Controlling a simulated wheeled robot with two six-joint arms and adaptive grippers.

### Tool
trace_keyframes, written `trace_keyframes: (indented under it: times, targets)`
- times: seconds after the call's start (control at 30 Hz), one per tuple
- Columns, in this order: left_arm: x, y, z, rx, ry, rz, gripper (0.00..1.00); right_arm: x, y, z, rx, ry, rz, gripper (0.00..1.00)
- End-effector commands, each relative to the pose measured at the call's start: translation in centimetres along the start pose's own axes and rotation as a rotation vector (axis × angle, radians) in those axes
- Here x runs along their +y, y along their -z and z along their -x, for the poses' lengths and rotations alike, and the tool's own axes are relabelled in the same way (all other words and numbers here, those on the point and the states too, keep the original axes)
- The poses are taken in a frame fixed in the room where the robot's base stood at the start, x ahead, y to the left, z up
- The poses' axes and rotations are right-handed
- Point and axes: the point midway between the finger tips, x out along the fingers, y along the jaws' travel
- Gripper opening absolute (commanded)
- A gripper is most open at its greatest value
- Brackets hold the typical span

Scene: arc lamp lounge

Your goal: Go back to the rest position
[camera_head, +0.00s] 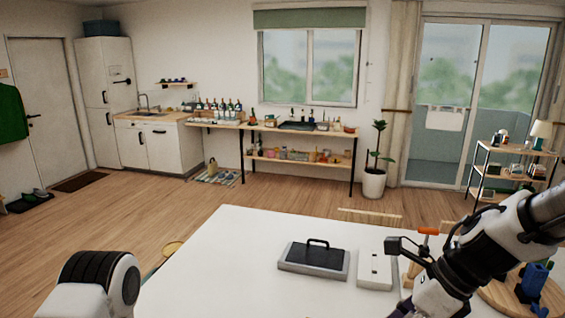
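My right arm reaches in from the right over the white table (215,270), pointing down and left. The end of my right gripper (405,308) is partly cut off by the bottom edge, and its fingers cannot be made out. On the left only a rounded white and black part of my own arm shows at the bottom edge; my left gripper is not in view.
A grey tray with a black handled piece (314,259) and a white block (374,270) lie on the table. An orange-topped item (429,231) is partly behind my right arm. A round wooden board (497,297) with a blue object (534,280) is at the right.

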Motion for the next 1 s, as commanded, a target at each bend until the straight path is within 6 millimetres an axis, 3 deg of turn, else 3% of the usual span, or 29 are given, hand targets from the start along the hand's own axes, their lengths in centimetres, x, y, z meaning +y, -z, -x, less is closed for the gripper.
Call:
trace_keyframes:
  times: [0.27, 0.47, 0.53, 0.67, 0.8, 0.83, 1.0]
  targets:
    - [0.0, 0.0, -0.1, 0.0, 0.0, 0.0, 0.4, 0.8, 0.1, -5.4, -0.087, -0.122, -0.557, 0.38]
    - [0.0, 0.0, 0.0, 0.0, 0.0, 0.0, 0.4, 0.7, 1.2, -10.9, -0.133, -0.219, -1.208, 0.38]
    - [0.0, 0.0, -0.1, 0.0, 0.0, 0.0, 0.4, 0.5, 2.4, -13.5, -0.142, -0.245, -1.533, 0.38]
    - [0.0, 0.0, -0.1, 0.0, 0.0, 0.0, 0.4, -0.2, 7.3, -19.3, -0.163, -0.226, -2.3, 0.38]
    - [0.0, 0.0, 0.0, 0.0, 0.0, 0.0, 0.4, 0.2, 15.0, -23.9, -0.248, -0.056, -3.041, 0.38]
    - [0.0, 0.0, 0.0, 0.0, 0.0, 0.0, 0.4, 0.5, 16.7, -24.6, 0.273, 0.005, 3.09, 0.38]
    - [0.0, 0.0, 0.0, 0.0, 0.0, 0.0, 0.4, 3.2, 25.5, -26.5, 0.366, -0.242, 2.469, 0.38]
